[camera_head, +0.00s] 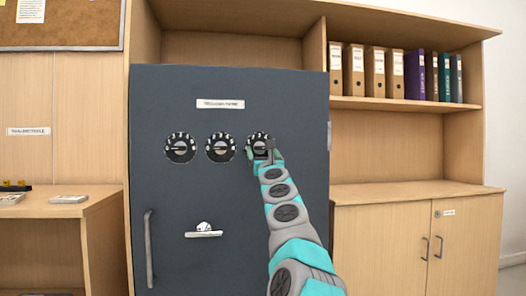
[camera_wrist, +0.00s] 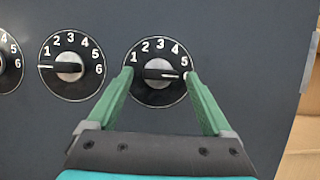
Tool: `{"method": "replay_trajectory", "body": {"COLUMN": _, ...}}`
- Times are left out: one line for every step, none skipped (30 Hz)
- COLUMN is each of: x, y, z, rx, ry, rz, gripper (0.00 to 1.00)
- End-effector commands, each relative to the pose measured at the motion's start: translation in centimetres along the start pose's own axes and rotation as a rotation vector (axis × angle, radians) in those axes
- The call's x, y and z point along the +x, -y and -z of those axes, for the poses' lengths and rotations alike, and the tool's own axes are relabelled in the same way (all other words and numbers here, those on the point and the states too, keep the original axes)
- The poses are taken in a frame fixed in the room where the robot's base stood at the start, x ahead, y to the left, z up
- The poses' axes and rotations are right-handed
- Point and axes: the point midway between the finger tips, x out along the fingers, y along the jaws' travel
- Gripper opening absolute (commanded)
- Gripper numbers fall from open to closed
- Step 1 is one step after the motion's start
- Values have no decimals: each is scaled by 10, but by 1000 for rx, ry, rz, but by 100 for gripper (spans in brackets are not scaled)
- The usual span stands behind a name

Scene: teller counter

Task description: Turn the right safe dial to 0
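The right safe dial (camera_head: 259,144) is the rightmost of three black dials on the dark grey safe door (camera_head: 240,200). In the wrist view, the right dial (camera_wrist: 160,92) shows the numbers 1 to 5 around a silver knob. Its dark pointer bar lies nearly level, with a white mark at the right end beside the right finger, around where 6 would be. No 0 is readable. My gripper (camera_wrist: 158,75) is open, with one green finger on each side of the knob and a gap to it on both sides. In the head view, my gripper (camera_head: 262,152) partly covers the dial.
The middle dial (camera_wrist: 69,66) is close on the left, with a white mark at its left side. The left dial (camera_head: 180,148) is farther left. A safe handle (camera_head: 149,250) and a small latch (camera_head: 204,232) sit lower on the door. Wooden shelving stands to the right.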

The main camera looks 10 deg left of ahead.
Motion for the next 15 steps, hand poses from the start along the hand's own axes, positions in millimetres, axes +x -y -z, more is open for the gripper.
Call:
{"method": "replay_trajectory", "body": {"x": 0, "y": 0, "z": 0, "rx": 0, "ry": 0, "rz": 0, "gripper": 79}}
{"method": "replay_trajectory", "body": {"x": 0, "y": 0, "z": 0, "rx": 0, "ry": 0, "rz": 0, "gripper": 76}}
{"method": "replay_trajectory", "body": {"x": 0, "y": 0, "z": 0, "rx": 0, "ry": 0, "rz": 0, "gripper": 72}}
{"method": "replay_trajectory", "body": {"x": 0, "y": 0, "z": 0, "rx": 0, "ry": 0, "rz": 0, "gripper": 68}}
{"method": "replay_trajectory", "body": {"x": 0, "y": 0, "z": 0, "rx": 0, "ry": 0, "rz": 0, "gripper": 65}}
{"method": "replay_trajectory", "body": {"x": 0, "y": 0, "z": 0, "rx": 0, "ry": 0, "rz": 0, "gripper": 60}}
{"method": "replay_trajectory", "body": {"x": 0, "y": 0, "z": 0, "rx": 0, "ry": 0, "rz": 0, "gripper": 57}}
{"method": "replay_trajectory", "body": {"x": 0, "y": 0, "z": 0, "rx": 0, "ry": 0, "rz": 0, "gripper": 54}}
{"method": "replay_trajectory", "body": {"x": 0, "y": 0, "z": 0, "rx": 0, "ry": 0, "rz": 0, "gripper": 49}}
{"method": "replay_trajectory", "body": {"x": 0, "y": 0, "z": 0, "rx": 0, "ry": 1, "rz": 0, "gripper": 46}}
{"method": "replay_trajectory", "body": {"x": 0, "y": 0, "z": 0, "rx": 0, "ry": 1, "rz": 0, "gripper": 42}}
{"method": "replay_trajectory", "body": {"x": 0, "y": 0, "z": 0, "rx": 0, "ry": 1, "rz": 0, "gripper": 38}}
{"method": "replay_trajectory", "body": {"x": 0, "y": 0, "z": 0, "rx": 0, "ry": 1, "rz": 0, "gripper": 34}}
{"method": "replay_trajectory", "body": {"x": 0, "y": 0, "z": 0, "rx": 0, "ry": 1, "rz": 0, "gripper": 31}}
{"method": "replay_trajectory", "body": {"x": 0, "y": 0, "z": 0, "rx": 0, "ry": 1, "rz": 0, "gripper": 26}}
